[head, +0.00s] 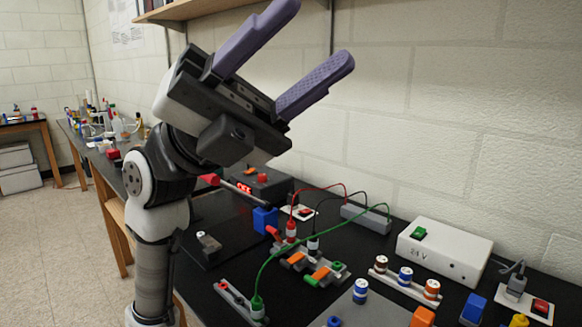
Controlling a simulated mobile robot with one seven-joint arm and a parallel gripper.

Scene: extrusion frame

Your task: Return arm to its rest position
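My gripper (292,62) is raised above the black bench (340,262) in the head view, its two purple fingers pointing up and to the right. The fingers are spread wide apart with nothing between them. My arm rises from the lower left and bends at a grey and white joint. The gripper is well clear of the items on the bench, and the pale block wall is behind it.
Orange and grey clamps (312,268), a green cable (305,237), a white 24 V box (443,251) and several coloured connectors cover the bench. A wooden shelf (195,10) hangs at the upper left. Another bench (30,125) stands far left, with open floor before it.

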